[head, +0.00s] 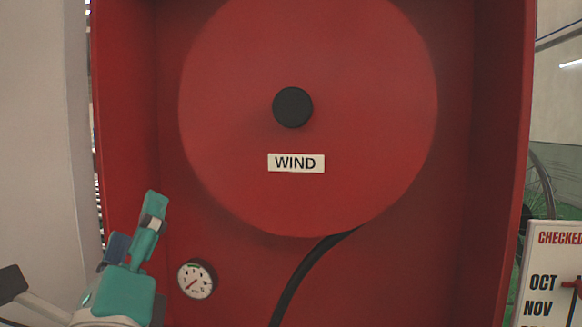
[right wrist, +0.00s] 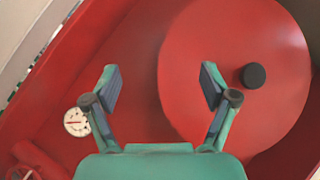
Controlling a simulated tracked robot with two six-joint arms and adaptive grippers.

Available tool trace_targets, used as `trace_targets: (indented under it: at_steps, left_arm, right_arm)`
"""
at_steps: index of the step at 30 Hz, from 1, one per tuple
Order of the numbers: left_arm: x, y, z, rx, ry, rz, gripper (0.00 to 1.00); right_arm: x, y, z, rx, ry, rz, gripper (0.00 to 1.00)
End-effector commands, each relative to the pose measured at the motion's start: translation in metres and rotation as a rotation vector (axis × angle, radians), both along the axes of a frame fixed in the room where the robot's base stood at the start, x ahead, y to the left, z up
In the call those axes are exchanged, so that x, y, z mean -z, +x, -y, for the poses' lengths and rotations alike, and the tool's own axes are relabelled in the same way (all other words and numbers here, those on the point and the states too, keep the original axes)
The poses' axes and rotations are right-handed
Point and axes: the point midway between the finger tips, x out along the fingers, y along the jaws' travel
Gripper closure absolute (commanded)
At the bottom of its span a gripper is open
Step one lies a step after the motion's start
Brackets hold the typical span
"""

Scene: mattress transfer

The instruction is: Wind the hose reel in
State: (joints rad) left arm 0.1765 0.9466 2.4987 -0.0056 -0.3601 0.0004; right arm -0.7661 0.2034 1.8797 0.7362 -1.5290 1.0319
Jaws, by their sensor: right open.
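The red hose reel disc (head: 370,130) faces me inside a red cabinet. A black round knob (head: 292,107) stands near its middle, above a white label (head: 296,163) reading "WIND". A black hose (head: 305,270) hangs from below the disc and leaves the bottom of the head view. My right gripper (head: 138,225) is open and empty at the lower left, apart from the knob and disc. In the right wrist view, its spread fingers (right wrist: 158,75) show the knob (right wrist: 253,75) to their right. My left gripper is not in view.
The red cabinet's side walls (head: 505,150) flank the reel. A round white gauge (head: 197,279) sits low at the left, close to my right gripper. A white "CHECKED" card (head: 545,260) is at the right edge. The space before the disc is clear.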

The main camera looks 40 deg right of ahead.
Motion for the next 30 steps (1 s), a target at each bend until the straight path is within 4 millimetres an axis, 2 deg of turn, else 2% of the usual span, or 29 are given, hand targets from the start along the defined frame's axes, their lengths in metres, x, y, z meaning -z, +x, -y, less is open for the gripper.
trace_targets:
  at_steps: [1,3,6,10,17,30]
  left_arm:
    - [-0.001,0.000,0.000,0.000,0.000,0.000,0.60]
    - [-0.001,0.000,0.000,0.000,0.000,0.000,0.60]
    - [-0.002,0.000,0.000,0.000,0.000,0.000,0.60]
    - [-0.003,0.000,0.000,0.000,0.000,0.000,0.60]
    - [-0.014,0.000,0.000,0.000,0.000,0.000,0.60]
    - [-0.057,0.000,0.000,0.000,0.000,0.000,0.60]
  right_arm:
    - [-0.033,-0.033,0.016,-0.005,0.149,0.103,0.15]
    - [-0.060,-0.071,0.040,-0.006,0.336,0.215,0.15]
    - [-0.079,-0.110,0.069,-0.006,0.542,0.326,0.15]
    - [-0.086,-0.132,0.089,-0.001,0.672,0.389,0.15]
    - [-0.097,-0.122,0.108,0.004,0.685,0.397,0.15]
    - [-0.134,-0.070,0.175,0.006,0.679,0.396,0.15]
